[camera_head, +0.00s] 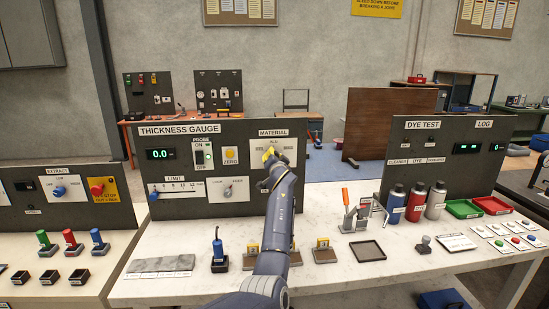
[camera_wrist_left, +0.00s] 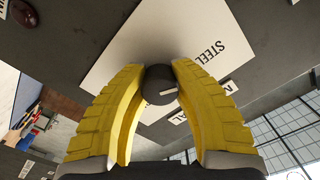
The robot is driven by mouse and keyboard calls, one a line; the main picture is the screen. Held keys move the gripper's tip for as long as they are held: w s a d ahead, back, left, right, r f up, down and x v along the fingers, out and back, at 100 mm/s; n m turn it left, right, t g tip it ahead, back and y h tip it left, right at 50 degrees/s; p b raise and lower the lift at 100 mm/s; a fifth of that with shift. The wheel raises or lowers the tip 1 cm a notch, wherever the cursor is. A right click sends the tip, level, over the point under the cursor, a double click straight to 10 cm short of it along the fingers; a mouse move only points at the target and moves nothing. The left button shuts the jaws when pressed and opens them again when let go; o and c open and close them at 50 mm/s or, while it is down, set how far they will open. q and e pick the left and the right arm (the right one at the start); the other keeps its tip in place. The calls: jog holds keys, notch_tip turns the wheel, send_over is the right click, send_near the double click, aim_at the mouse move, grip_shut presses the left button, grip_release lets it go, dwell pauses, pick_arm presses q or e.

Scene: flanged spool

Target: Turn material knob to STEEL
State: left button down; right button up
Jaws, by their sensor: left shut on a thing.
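The MATERIAL plate (camera_head: 289,160) is a pale plate on the upper right of the THICKNESS GAUGE panel. Its knob (camera_wrist_left: 159,84) is dark and round and shows in the left wrist view with a short white line on it, toward the lower right. The STEEL label (camera_wrist_left: 207,48) is to the upper right of the knob there, upside down. My left gripper (camera_head: 269,154) has yellow fingers (camera_wrist_left: 160,88), closed on both sides of the knob. In the head view the gripper hides the knob. Another label beside the right finger is partly covered. My right gripper is out of view.
The panel (camera_head: 235,128) also carries a PROBE switch (camera_head: 208,153), a yellow ZERO button (camera_head: 230,155) and a LIMIT knob (camera_head: 153,196). Below on the bench stand a blue-handled tool (camera_head: 218,250), small yellow-topped fixtures (camera_head: 322,250), a toggle clamp (camera_head: 352,215) and a black tray (camera_head: 367,251).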

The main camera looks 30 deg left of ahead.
pick_arm(q)
jog(key=shift+a+f, duration=0.1)
jog(key=shift+f, duration=0.05)
jog(key=c, duration=0.9)
grip_release()
jog(key=shift+c, duration=0.2)
jog(key=v, duration=1.2)
